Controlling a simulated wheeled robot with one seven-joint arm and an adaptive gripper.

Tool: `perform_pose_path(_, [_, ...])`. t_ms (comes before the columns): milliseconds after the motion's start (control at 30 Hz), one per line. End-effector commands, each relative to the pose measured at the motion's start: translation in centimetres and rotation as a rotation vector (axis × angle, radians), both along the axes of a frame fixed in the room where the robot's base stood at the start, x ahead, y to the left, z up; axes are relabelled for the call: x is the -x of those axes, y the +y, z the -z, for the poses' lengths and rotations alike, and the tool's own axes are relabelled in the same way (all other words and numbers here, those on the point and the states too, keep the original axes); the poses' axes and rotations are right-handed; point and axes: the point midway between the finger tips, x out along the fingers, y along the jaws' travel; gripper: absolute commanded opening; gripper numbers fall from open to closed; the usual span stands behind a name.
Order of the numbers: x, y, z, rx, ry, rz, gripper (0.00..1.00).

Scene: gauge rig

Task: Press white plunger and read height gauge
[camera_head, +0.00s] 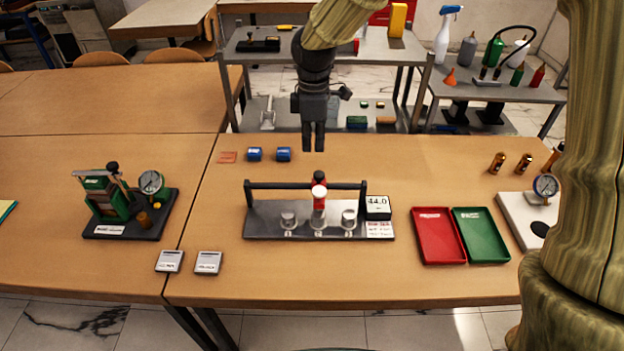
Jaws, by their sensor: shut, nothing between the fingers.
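The height gauge rig (262,225) stands in the middle of the table, a grey plate with a dark bar across its back. A white plunger (319,191) with a red part below it stands upright at the rig's centre. A display (377,205) on the rig's right side appears to read 44.0. My gripper (313,150) is shut and empty, pointing down. In the picture it is above and behind the plunger, apart from it.
Several silver pieces (288,219) stand on the plate. A red tray (436,240) and a green tray (481,238) lie to the right. A green dial device (105,197) stands left.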

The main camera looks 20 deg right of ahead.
Motion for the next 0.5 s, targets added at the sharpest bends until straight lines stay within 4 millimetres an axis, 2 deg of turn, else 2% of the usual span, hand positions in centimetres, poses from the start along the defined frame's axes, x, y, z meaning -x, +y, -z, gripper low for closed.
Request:
perform_pose_path(267, [0.1, -0.3, 1.0, 0.000, 0.001, 0.006, 0.00])
perform_pose_path(500, [0.1, -0.3, 4.0, 0.001, 0.003, 0.004, 0.00])
